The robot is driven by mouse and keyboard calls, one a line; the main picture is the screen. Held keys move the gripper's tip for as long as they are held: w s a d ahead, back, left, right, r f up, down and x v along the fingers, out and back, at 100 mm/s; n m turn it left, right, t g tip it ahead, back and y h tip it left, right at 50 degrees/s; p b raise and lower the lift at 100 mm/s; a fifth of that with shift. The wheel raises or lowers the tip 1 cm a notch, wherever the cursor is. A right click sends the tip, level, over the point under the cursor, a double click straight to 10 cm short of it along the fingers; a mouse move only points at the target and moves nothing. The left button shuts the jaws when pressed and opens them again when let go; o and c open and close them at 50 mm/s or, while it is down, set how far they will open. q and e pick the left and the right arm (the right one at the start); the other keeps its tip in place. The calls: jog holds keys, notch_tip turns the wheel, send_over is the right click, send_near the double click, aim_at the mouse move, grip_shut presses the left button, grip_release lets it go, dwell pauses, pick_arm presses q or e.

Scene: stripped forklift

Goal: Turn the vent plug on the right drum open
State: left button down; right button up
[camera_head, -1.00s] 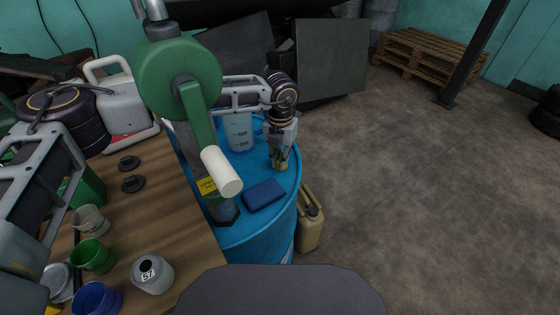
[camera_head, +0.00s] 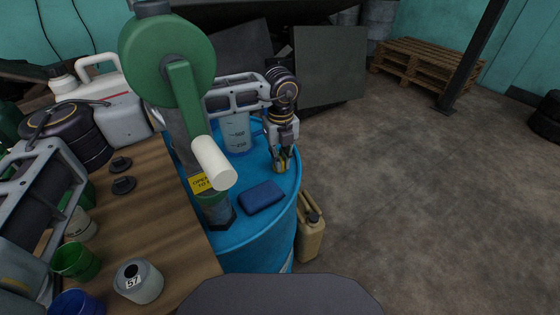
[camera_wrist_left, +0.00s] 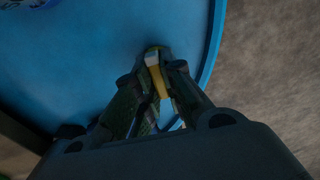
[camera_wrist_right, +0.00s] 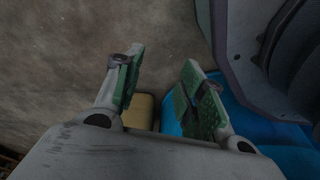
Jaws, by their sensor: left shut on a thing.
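The plug's base is mostly hidden by the fingers. My right gripper (camera_wrist_right: 162,65) is open and empty in the right wrist view, with floor beyond and blue drum at right; it is not in the head view.
A dark blue pad (camera_head: 261,197) and a clear graduated jug (camera_head: 236,133) rest on the drum. A tan jerrycan (camera_head: 310,232) stands right of it. The floor at right is open up to a pallet (camera_head: 430,58).

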pick_arm(q)
jog(key=shift+n+b, duration=0.35)
jog(key=shift+n, duration=0.75)
pick_arm(e)
jog(key=shift+w+a+r, duration=0.3)
jog(key=shift+r, duration=0.25)
jog(key=shift+w+a+r, duration=0.25)
jog(key=shift+r, duration=0.3)
pick_arm(q)
jog(key=c, duration=1.5)
grip_release()
jog(key=shift+r, duration=6.05)
